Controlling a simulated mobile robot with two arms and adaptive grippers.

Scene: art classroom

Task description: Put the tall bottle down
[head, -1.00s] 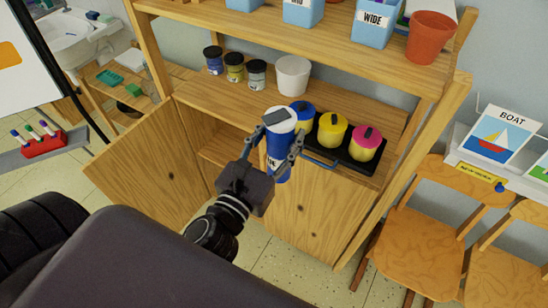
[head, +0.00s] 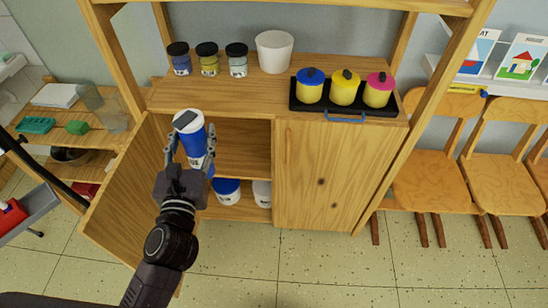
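The tall bottle (head: 195,136) is blue with a white upper part and a pale label. My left gripper (head: 191,146) is shut on it, with one finger on each side. The bottle is roughly upright, in front of the open left half of the wooden cabinet (head: 215,97). The gripper hides part of its lower end. I cannot tell whether its base touches anything. My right gripper is not in view.
The open cabinet door (head: 130,195) stands left of the bottle. Inside are a shelf (head: 245,160), a blue-lidded tub (head: 227,190) and a white tub (head: 262,193). On top are small jars (head: 208,60), a white pot (head: 274,50) and a black tray (head: 302,108) with lidded pots.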

